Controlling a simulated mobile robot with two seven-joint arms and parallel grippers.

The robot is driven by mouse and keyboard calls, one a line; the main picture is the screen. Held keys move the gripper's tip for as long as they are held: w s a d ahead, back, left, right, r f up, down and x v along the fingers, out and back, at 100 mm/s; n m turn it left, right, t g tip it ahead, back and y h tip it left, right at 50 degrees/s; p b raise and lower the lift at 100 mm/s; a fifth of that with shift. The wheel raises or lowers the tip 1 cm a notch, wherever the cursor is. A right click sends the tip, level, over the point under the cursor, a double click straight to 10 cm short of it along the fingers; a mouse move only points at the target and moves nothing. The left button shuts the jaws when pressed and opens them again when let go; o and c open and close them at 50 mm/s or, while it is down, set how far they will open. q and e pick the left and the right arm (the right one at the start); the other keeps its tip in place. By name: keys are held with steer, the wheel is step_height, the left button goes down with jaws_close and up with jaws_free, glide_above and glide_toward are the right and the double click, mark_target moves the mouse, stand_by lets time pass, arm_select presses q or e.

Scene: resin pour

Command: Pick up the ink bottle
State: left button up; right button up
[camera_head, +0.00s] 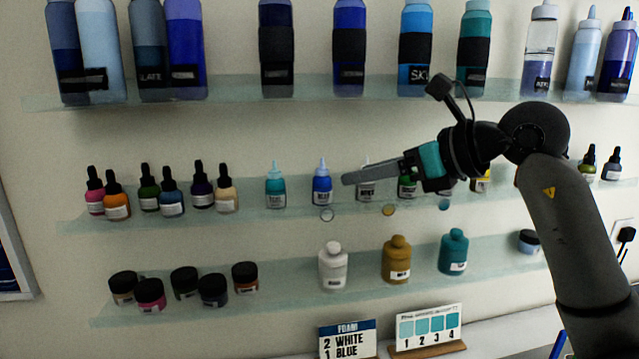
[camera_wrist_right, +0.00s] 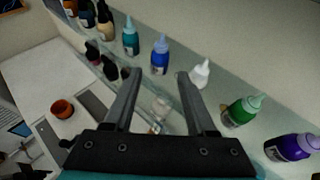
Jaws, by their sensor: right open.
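Small ink bottles with nozzle caps stand in a row on the middle glass shelf (camera_head: 300,206): teal (camera_head: 275,190), blue (camera_head: 322,186), white (camera_head: 366,190) and green (camera_head: 407,187). My right gripper (camera_head: 350,178) reaches in from the right and partly covers the white one. In the right wrist view, the open, empty fingers (camera_wrist_right: 158,75) point towards the shelf. The blue bottle (camera_wrist_right: 160,56) stands beyond the gap between the tips. The white bottle (camera_wrist_right: 200,74) is just right of the right finger, and the green one (camera_wrist_right: 243,110) is further right. My left gripper is not in view.
Dropper bottles (camera_head: 172,196) stand left on the same shelf. Large bottles (camera_head: 277,50) line the shelf above. Jars (camera_head: 150,294) and stout bottles (camera_head: 396,262) stand on the shelf below. A foam card (camera_head: 347,341) and a swatch card (camera_head: 428,326) stand at the bottom.

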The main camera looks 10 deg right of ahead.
mark_target(330, 185)
steer(key=x, duration=0.4)
steer(key=shift+w+a+f, duration=0.1)
steer(key=shift+w+a, duration=0.1)
steer(key=shift+w, duration=0.05)
steer(key=shift+f+p+x, duration=0.15)
steer(key=shift+p+x, duration=0.25)
steer(key=shift+x, duration=0.95)
steer(key=shift+f+p+x, duration=0.15)
steer(key=shift+p+x, duration=0.25)
steer(key=shift+x, duration=0.95)
steer(key=shift+s+d, duration=0.1)
steer(key=shift+s, duration=0.05)
jaws_close()
